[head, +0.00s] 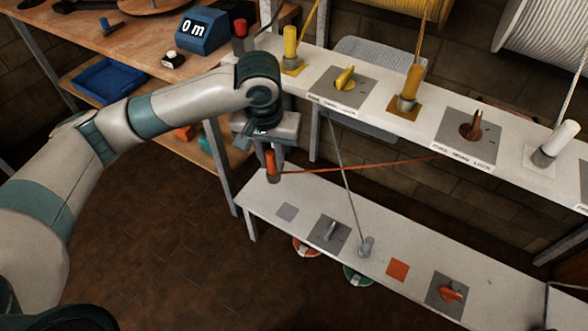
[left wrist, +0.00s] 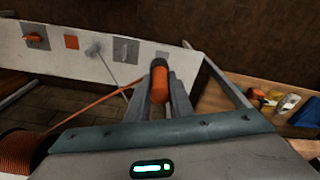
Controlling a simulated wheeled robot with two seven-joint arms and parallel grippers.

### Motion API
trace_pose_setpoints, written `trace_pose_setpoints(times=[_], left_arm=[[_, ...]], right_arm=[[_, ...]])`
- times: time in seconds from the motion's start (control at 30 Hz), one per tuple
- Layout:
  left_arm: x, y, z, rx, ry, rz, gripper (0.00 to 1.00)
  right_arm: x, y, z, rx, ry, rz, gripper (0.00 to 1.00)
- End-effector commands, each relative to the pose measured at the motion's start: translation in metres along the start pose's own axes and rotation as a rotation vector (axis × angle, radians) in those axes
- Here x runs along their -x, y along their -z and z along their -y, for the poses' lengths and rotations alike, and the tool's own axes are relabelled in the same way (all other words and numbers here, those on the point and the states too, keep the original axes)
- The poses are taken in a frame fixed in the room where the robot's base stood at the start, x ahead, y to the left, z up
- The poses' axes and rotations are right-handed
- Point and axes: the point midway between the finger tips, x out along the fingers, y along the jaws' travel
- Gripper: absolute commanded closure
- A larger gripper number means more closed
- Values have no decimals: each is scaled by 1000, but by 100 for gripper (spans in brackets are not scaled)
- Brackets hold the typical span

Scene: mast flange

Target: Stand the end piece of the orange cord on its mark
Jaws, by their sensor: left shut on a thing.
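My left gripper (head: 272,160) is shut on the orange end piece (head: 271,164), which it holds roughly upright at the left end of the lower white shelf (head: 376,244). The end piece also shows between the fingers in the left wrist view (left wrist: 159,82). Whether its base touches the shelf I cannot tell. The orange cord (head: 350,167) runs taut from it to the right; in the left wrist view it leads toward an orange spool (left wrist: 17,152). An orange square mark (head: 397,270) lies bare on the lower shelf, to the right of the gripper. My right gripper is out of view.
A grey end piece (head: 366,247) stands on the lower shelf, its grey cord (head: 345,180) rising across the orange cord. A grey lever (head: 329,233) and an orange lever (head: 449,292) flank it. The upper shelf (head: 375,115) carries yellow, orange and white end pieces.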

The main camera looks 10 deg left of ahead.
Motion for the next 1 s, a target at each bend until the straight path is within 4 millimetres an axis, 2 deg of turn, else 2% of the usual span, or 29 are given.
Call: trace_pose_setpoints(times=[0.03, 0.1, 0.2, 0.33, 0.5, 0.73, 1.0], left_arm=[[21, 2, 12, 0, 3, -10, 100], [44, -2, 25, 1, 4, -8, 100], [69, -9, 39, 3, 5, -5, 100], [89, -17, 51, 5, 5, 1, 100], [99, -22, 56, 6, 5, 6, 100], [99, -22, 56, 6, 5, 6, 100], [98, -22, 56, 6, 4, 5, 100]], right_arm=[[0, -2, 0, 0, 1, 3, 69], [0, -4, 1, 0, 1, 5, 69], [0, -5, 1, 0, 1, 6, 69], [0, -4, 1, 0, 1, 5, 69], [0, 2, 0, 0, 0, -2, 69], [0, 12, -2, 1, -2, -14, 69], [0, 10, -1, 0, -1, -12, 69]])
